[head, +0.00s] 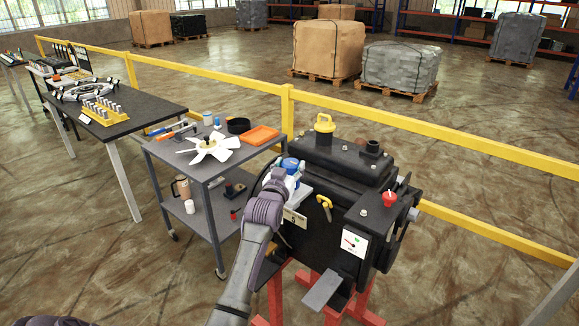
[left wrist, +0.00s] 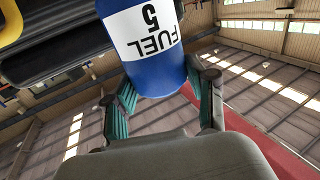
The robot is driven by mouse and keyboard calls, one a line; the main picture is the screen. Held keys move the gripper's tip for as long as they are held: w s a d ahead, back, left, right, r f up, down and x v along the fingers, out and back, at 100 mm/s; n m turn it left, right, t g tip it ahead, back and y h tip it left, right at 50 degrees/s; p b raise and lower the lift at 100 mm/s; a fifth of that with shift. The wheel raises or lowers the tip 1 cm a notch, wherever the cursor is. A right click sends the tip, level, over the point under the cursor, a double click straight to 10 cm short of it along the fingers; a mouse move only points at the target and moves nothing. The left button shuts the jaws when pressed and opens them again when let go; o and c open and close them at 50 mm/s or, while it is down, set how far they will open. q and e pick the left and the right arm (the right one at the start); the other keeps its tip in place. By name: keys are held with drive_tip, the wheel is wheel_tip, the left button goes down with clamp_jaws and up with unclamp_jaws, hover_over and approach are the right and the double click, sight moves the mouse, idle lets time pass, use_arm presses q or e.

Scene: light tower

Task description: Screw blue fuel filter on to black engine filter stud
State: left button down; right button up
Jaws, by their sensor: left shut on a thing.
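The blue fuel filter (head: 290,163), with a white band, is at the left side of the black engine (head: 335,168) in the head view. In the left wrist view the filter (left wrist: 150,50) shows its "FUEL 5" label and fills the upper middle. My left gripper (head: 289,178) is shut on it; in the left wrist view the gripper's green-padded fingers (left wrist: 160,88) stand on both sides of its lower end. The filter stud is hidden, so I cannot tell whether the filter touches it. My right gripper is not in view.
The engine sits on a red stand (head: 275,298). A grey cart (head: 215,168) with a white fan (head: 213,148) and an orange tray (head: 258,135) stands close on the left. A yellow rail (head: 440,138) runs behind. Open floor lies at front left.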

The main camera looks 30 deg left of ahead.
use_arm(q)
drive_tip(key=shift+f+b, duration=0.4)
drive_tip(key=shift+f, duration=0.25)
drive_tip(key=shift+c, duration=1.4)
unclamp_jaws()
drive_tip(key=shift+f, duration=0.1)
drive_tip(key=v, duration=1.2)
drive_tip(key=shift+c, duration=0.3)
